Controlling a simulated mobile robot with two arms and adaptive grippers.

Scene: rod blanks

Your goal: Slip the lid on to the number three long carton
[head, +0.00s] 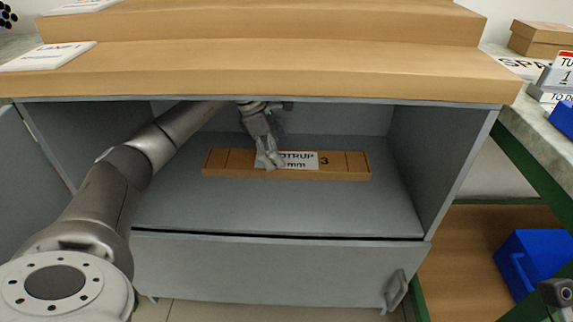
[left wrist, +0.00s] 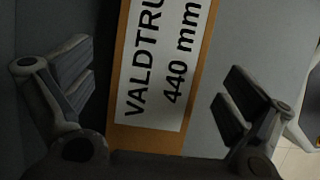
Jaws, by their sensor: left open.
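A long brown carton (head: 345,163) lies crosswise on the grey cabinet shelf, with a white label and the number 3 on its upper face. Whether that face is a separate lid, I cannot tell; no loose lid is evident. My left gripper (head: 269,160) reaches into the cabinet over the carton's middle and hides part of the label. In the left wrist view, the carton (left wrist: 118,75) and its label, reading "VALDTRU" and "440 mm", lie between the spread fingers of my left gripper (left wrist: 155,80). The gripper is open and holds nothing.
The wooden top (head: 300,75) overhangs the cabinet opening, and side walls (head: 440,150) bound it. The shelf (head: 280,212) is clear in front of the carton. A blue bin (head: 540,262) stands at right.

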